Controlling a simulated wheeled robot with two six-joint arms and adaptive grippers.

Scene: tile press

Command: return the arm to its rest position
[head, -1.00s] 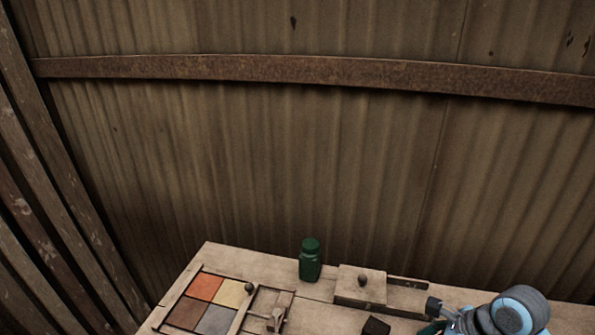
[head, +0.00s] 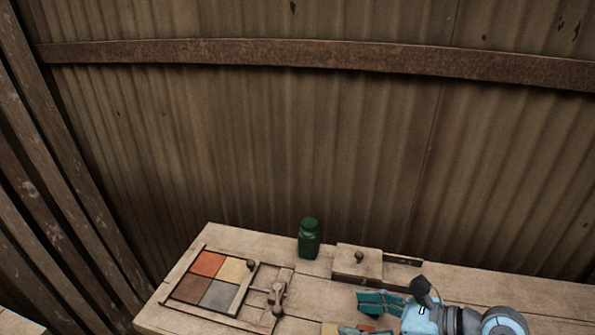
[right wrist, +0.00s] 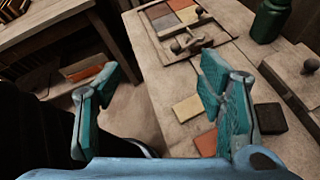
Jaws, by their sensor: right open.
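My right gripper (head: 357,314) shows at the bottom of the head view, its teal fingers spread and pointing left over the near part of the bench. In the right wrist view the right gripper (right wrist: 162,82) is open, with nothing between its fingers. My left gripper is in neither view. Loose tiles lie on the bench by the right finger in the wrist view: a cream tile (right wrist: 187,108), an orange tile (right wrist: 207,143) and a dark tile (right wrist: 270,118). The gripper hides part of the bench in the head view.
The wooden bench (head: 215,236) bears a framed set of coloured tiles (head: 208,279), a small lever piece (head: 277,294), a green bottle (head: 309,238) and a knobbed wooden block (head: 357,262). A corrugated wall (head: 250,150) stands behind. Another table (right wrist: 45,35) shows at left in the wrist view.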

